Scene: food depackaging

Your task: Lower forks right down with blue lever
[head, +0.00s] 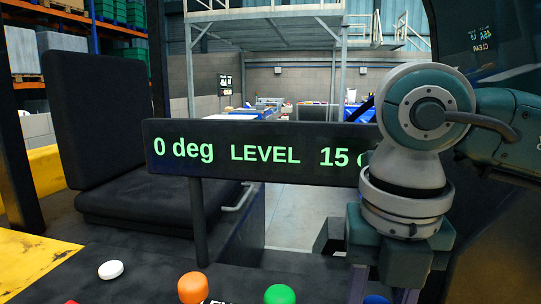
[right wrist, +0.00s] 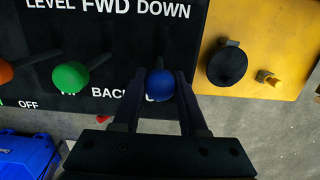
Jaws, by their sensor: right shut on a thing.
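The blue lever (right wrist: 160,84) has a round blue knob and stands on a black panel. In the right wrist view the panel is lettered LEVEL, FWD and DOWN along the top, with BACK partly hidden. My right gripper (right wrist: 163,78) is shut on the blue lever, with one dark finger on each side of the knob. In the head view the blue knob (head: 376,299) shows only at the bottom edge, below my right gripper (head: 383,291). The forks are not in view. My left gripper is not in view.
A display (head: 262,152) reads 0 deg, LEVEL and 15, its right end hidden by my arm. Green (head: 280,294) and orange (head: 193,287) levers stand to the left, with a white knob (head: 110,270). A black knob (right wrist: 227,65) sits on a yellow panel (right wrist: 255,30). A black seat (head: 105,150) stands behind.

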